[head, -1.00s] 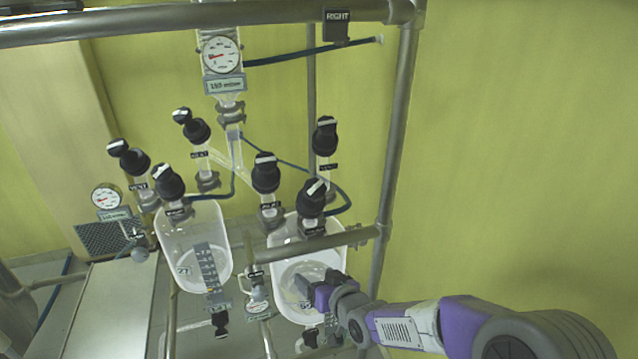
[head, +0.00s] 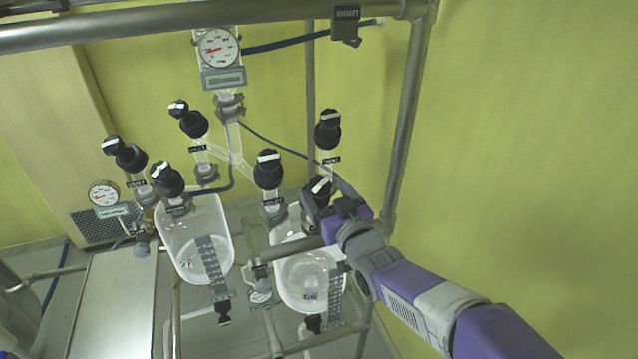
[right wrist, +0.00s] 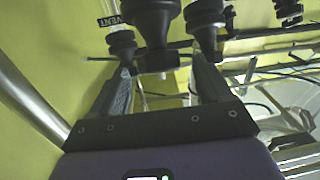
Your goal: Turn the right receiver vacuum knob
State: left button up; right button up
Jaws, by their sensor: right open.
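The right receiver (head: 308,283) is a clear vessel at the lower centre of the head view. Black knobs with white marks stand above it: one at its left (head: 268,168), one at the back (head: 327,130) and one in front (head: 319,188). I cannot read which label says vacuum. My right gripper (head: 328,206) is beside the front knob and partly hides its lower part. My left gripper is out of view.
The left receiver (head: 194,240) with its own black knobs stands to the left. A dial gauge (head: 217,48) is above. A metal post (head: 402,130) rises close to the right of my right gripper. A "VENT" label (right wrist: 111,21) shows in the wrist view.

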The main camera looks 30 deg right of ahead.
aim_at(322, 187)
jog(key=shift+w+d, duration=0.15)
jog(key=shift+w, duration=0.75)
jog(key=shift+w+d, duration=0.15)
jog(key=shift+w, duration=0.75)
jog(key=shift+c, duration=0.3)
jog(key=c, duration=0.9)
jog(key=shift+r+n+y+p, duration=0.2)
jog(key=shift+n+y+p, duration=0.4)
jog(key=shift+n, duration=0.1)
jog(key=shift+f+n+y, duration=0.1)
jog(key=shift+n+y, duration=0.2)
jog(key=shift+n, duration=0.1)
jog(key=o, duration=1)
jog(key=shift+f, duration=0.1)
jog(key=shift+c, duration=0.2)
